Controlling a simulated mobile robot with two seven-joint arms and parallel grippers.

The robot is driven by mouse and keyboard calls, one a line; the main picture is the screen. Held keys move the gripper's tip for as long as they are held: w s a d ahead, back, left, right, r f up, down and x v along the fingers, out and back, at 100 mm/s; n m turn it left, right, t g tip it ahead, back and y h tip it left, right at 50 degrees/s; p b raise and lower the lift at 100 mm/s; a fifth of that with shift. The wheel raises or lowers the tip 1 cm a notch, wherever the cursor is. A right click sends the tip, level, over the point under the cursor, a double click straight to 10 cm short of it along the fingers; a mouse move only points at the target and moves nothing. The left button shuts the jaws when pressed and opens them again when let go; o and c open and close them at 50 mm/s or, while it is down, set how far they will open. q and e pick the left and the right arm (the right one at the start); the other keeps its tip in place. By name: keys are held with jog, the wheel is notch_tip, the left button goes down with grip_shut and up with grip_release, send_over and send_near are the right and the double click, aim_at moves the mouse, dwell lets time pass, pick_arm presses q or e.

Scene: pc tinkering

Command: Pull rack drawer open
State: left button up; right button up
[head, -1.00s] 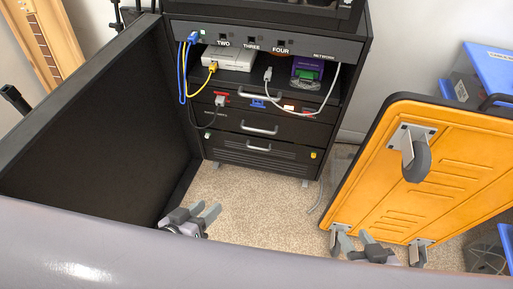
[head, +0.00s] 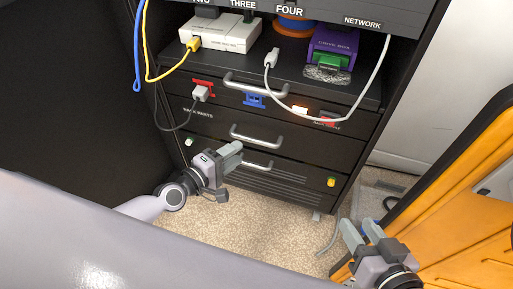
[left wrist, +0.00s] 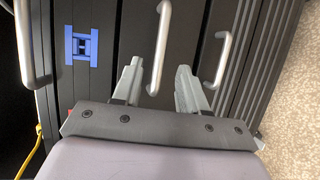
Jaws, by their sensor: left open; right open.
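The black rack (head: 300,178) stands ahead with stacked drawers, each with a silver bar handle. The upper handle (head: 255,86), middle handle (head: 257,137) and lower handle (head: 256,164) show in the head view. The drawers look closed. My left gripper (head: 231,157) is open in front of the drawers, at the left ends of the middle and lower handles. In the left wrist view the middle handle (left wrist: 161,40) lies in line with the gap between its fingers (left wrist: 158,84); contact cannot be told. My right gripper (head: 360,230) is open and empty, low at the right.
An orange cart panel (head: 465,215) stands at the right. A dark panel (head: 70,100) is at the left. Yellow, blue and white cables hang across the rack front, with a shelf holding a white box (head: 222,34) and a purple box (head: 334,48). Carpet (head: 270,205) is clear below.

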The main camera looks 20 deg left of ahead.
aim_at(252, 141)
pick_arm(q)
jog(key=b+x, duration=0.1)
jog(key=x, duration=0.6)
jog(key=shift+w+a+f, duration=0.1)
jog(key=shift+w, duration=0.15)
grip_shut()
